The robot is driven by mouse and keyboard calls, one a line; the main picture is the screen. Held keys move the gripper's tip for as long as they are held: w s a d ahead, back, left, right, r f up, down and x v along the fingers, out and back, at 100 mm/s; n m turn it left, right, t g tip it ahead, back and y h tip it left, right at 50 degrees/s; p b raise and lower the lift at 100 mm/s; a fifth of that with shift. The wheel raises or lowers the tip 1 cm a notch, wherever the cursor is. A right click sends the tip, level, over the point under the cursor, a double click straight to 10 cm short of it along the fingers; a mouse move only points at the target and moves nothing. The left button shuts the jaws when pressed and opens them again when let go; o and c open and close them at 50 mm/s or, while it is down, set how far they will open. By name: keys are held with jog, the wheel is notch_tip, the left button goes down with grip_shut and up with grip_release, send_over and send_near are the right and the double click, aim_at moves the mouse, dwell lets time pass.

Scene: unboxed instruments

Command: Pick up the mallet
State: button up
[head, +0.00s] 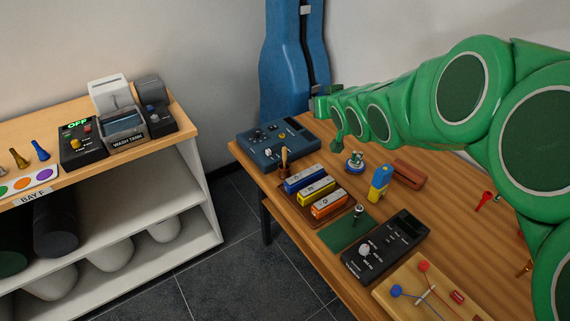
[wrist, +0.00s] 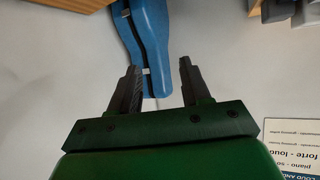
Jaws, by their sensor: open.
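A small red stick-like item (head: 484,200) lies farther right, partly beside my arm. My gripper (wrist: 159,68) is open and empty in the wrist view, with both dark fingers apart. In the head view it is at the far end of my green arm, above the back of the table, well away from the board.
The wooden table (head: 310,230) holds a blue device (head: 275,140), several coloured blocks, a yellow-blue item (head: 380,183), a reddish-brown block (head: 409,174) and a black device (head: 385,245). A blue instrument case (head: 287,60) stands behind; it also shows in the wrist view (wrist: 150,35). A shelf (head: 185,140) stands left.

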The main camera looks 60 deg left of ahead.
jog(key=s+a+n+g+y, duration=0.1)
jog(key=s+a+y, duration=0.1)
jog(key=s+a, duration=0.35)
send_near(285, 159)
jog(key=x, duration=0.3)
jog(key=shift+w+f, duration=0.1)
jog(key=shift+x, duration=3.25)
jog(key=shift+w+a+f, duration=0.1)
jog(key=shift+a+f, duration=0.1)
jog(key=shift+a, duration=0.5)
grip_shut()
